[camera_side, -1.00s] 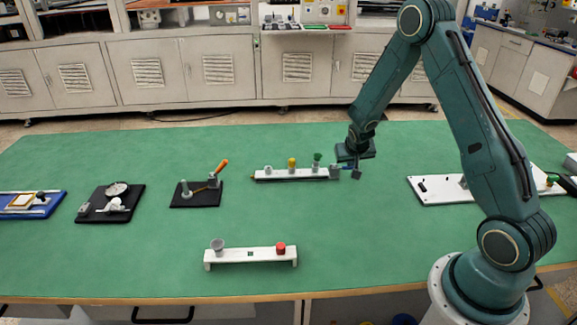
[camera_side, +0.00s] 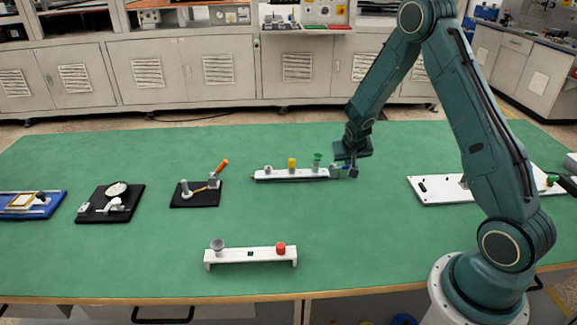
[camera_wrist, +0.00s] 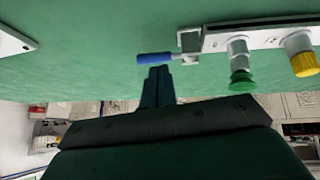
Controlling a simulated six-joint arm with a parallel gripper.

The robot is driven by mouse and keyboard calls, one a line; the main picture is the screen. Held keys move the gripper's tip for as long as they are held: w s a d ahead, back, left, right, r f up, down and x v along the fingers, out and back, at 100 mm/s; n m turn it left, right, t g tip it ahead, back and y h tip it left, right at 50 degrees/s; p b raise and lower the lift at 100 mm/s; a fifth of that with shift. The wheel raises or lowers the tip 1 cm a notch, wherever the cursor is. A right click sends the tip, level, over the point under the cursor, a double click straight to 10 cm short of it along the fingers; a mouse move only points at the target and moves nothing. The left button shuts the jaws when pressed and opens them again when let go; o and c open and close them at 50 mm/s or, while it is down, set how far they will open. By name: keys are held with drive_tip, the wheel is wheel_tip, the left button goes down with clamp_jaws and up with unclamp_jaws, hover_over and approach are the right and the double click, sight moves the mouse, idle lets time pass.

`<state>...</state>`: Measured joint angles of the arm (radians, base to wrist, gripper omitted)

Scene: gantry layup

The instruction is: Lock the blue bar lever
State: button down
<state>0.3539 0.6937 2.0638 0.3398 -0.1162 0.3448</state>
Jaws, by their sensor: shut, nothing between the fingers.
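The blue bar lever (camera_wrist: 155,58) sticks out from a grey bracket at the end of a white rail fixture in the wrist view. In the side view the white rail (camera_side: 290,175) lies at mid-table, with its lever end at the right, mostly hidden by my gripper. My gripper (camera_wrist: 158,70) is shut and empty, its fingertips right at the blue lever. I cannot tell whether they touch it. In the side view my gripper (camera_side: 353,172) is low at the rail's right end. The rail carries a green knob (camera_side: 318,157) and a yellow knob (camera_side: 292,163).
A white stand (camera_side: 225,259) with a red knob is at the front. A black base with an orange-handled lever (camera_side: 218,168) stands left of the rail. A white plate (camera_side: 430,196) lies to the right. The green table around the rail is clear.

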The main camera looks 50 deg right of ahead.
drive_tip(key=s+v, duration=0.1)
drive_tip(key=v, duration=1.2)
drive_tip(key=shift+d, duration=0.4)
drive_tip(key=shift+r, duration=0.1)
drive_tip(key=s+a+r+n+t+y, duration=0.1)
drive_tip(key=s+a+r+n+y, duration=0.25)
drive_tip(key=s+a+r, duration=0.6)
drive_tip(key=s+a+r+n+y, duration=0.2)
drive_tip(key=s+a+r+n, duration=0.3)
drive_tip(key=s+a, duration=0.5)
drive_tip(key=shift+s+a+r+t, duration=0.25)
drive_tip(key=shift+s+r+t, duration=0.1)
drive_tip(key=shift+s+t, duration=0.05)
idle(0.6)
